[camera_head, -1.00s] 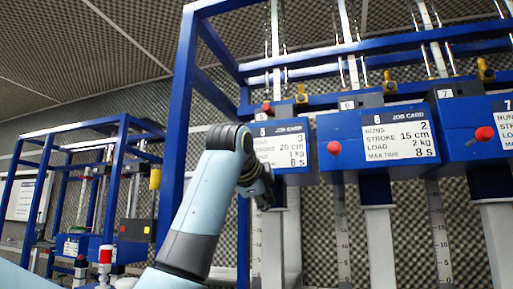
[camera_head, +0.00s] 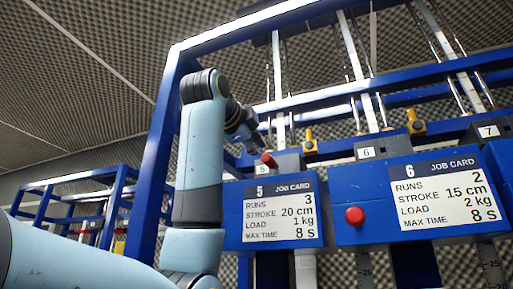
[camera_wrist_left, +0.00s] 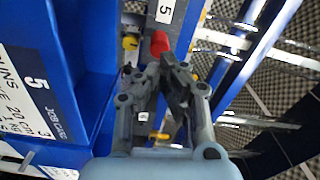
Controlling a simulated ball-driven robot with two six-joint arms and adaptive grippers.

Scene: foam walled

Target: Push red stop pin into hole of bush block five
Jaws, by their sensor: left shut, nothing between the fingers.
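The red stop pin (camera_head: 268,160) sticks out of the grey bush block five (camera_head: 291,162), above the blue job card 5 box. The block bears a white label "5" (camera_head: 263,170). In the left wrist view the red pin (camera_wrist_left: 158,43) is just beyond the fingertips, beside the "5" label (camera_wrist_left: 165,10). My left gripper (camera_head: 250,143) is shut and empty, close above and left of the pin in the head view. The left wrist view also shows its closed fingers (camera_wrist_left: 160,70). I cannot tell if they touch the pin. The hole is hidden. My right gripper is not in view.
The job card 5 box (camera_head: 232,215) and job card 6 box (camera_head: 345,185), with a red button (camera_head: 355,216), stand below. Blue frame bars (camera_head: 300,103) and sloping rails surround the blocks. A brass fitting (camera_head: 310,142) stands right of block five.

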